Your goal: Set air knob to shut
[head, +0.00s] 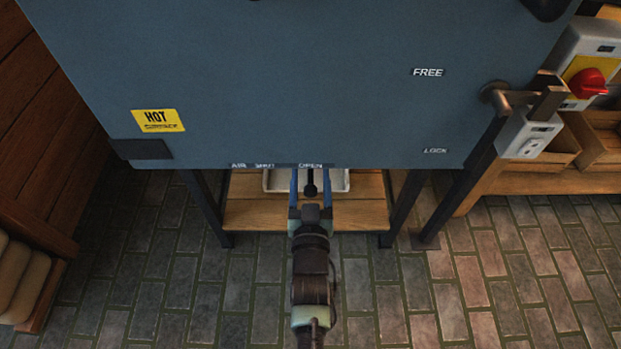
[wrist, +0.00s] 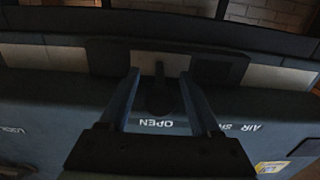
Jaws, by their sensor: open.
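The air knob (head: 310,189) is a small dark knob under the front edge of the blue-grey furnace, by the OPEN label (head: 310,166). The AIR and SHUT labels lie to its left in the head view. In the wrist view the knob (wrist: 160,98) shows as a dark round shape beside the OPEN label (wrist: 155,123); the other labels are upside down at right. My gripper (head: 310,174) is open, with its two blue fingers on either side of the knob. In the wrist view the fingers (wrist: 159,74) straddle it; I cannot tell whether either touches.
The furnace front (head: 300,80) rises above my gripper, with FREE and LOCK labels at right and a yellow HOT sign (head: 158,121) at left. A metal latch handle (head: 520,98) and a red switch (head: 586,83) are at right. Dark legs flank a wooden shelf (head: 250,215).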

